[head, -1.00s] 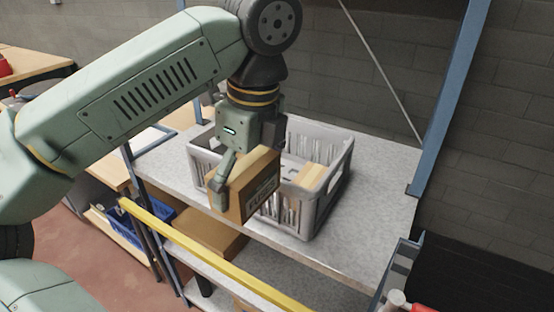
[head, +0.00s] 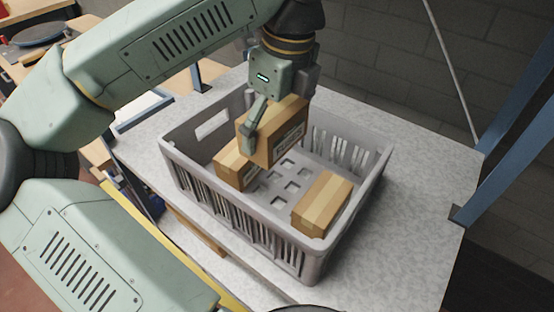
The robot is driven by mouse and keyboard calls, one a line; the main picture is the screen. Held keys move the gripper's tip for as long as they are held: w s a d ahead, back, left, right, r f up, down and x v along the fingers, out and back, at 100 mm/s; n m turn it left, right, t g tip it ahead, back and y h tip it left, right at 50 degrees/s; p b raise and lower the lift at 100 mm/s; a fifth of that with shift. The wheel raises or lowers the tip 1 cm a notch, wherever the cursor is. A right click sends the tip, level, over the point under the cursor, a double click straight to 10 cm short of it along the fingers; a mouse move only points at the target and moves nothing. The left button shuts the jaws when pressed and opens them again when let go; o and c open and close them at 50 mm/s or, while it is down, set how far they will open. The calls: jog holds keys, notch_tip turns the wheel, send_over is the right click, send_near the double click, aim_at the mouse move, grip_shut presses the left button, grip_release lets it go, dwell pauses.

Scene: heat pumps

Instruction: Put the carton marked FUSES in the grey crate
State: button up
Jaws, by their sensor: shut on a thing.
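My gripper (head: 262,133) is shut on a brown carton (head: 284,131) and holds it over the inside of the grey crate (head: 225,200). The carton is tilted, and dark print shows on its side, too small to read now; in the earlier view the print looks like FUSES. The far jaw is hidden behind the carton. The crate stands on the speckled shelf with slotted walls and a holed floor. One carton (head: 232,167) lies in it at the left, below the held one. Another carton (head: 322,203) lies in it at the right.
The grey speckled shelf (head: 415,215) is bare to the right of the crate. A blue upright post (head: 505,140) stands at the right, before a dark block wall. A yellow rail (head: 135,212) runs along the front edge. The crate floor between the two cartons is clear.

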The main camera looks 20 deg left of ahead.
notch_tip(320, 180, down, 7)
jog(key=b, duration=0.2)
jog(key=shift+r, duration=0.2)
jog(key=shift+f+b, duration=0.1)
jog(key=shift+b, duration=0.3)
jog(key=shift+f+b, duration=0.35)
jog(key=shift+b, duration=0.05)
jog(key=shift+f+b, duration=0.2)
jog(key=shift+b, duration=0.1)
jog(key=o, duration=1.1)
jog(key=shift+c, duration=0.2)
jog(key=shift+r, duration=0.15)
